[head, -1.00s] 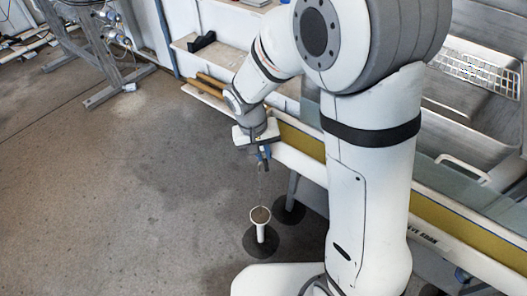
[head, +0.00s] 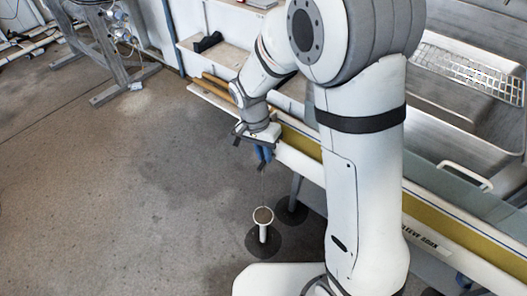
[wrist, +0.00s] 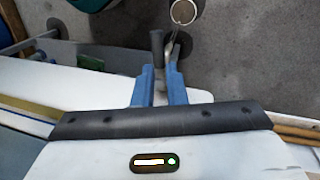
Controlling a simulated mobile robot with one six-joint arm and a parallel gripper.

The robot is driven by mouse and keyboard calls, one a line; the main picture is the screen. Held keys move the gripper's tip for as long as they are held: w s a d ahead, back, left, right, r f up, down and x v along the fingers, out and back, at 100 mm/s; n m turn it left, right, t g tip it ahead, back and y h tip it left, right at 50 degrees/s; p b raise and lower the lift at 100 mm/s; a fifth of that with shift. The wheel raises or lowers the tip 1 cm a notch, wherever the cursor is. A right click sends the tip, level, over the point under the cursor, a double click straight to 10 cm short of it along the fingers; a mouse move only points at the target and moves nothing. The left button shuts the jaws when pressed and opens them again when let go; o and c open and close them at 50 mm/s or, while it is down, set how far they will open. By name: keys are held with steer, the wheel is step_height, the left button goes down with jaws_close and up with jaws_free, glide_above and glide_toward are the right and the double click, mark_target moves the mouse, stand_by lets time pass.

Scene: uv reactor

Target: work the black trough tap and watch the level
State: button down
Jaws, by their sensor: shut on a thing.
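My gripper (head: 262,154) is at the end of the white trough (head: 300,150). In the wrist view its two blue fingers (wrist: 160,85) are shut on the black tap (wrist: 157,48), whose dark end sticks out beyond them. The rest of the tap is hidden. A thin clear stream (wrist: 173,42) falls beside the tap; it also shows in the head view (head: 263,188). It drops toward a white open-topped funnel pipe (head: 263,216) above the floor, also in the wrist view (wrist: 183,12). I cannot read the trough's level.
A label (head: 425,236) is on the trough's front rail. A dark round patch (head: 291,211) lies on the floor by the trough leg. Shelves (head: 222,55) and a metal frame (head: 100,50) stand behind. The grey floor at left is clear.

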steer(key=shift+w+r, duration=0.1)
steer(key=shift+w, duration=0.05)
steer(key=c, duration=1.7)
jaws_free()
steer(key=shift+c, duration=0.2)
steer(key=shift+r, duration=0.1)
step_height(320, 180, up, 7)
steer(key=a+p, duration=0.1)
steer(key=p, duration=0.1)
steer(key=shift+w+a+r, duration=0.2)
steer(key=shift+w+a, duration=0.05)
steer(key=shift+w, duration=0.05)
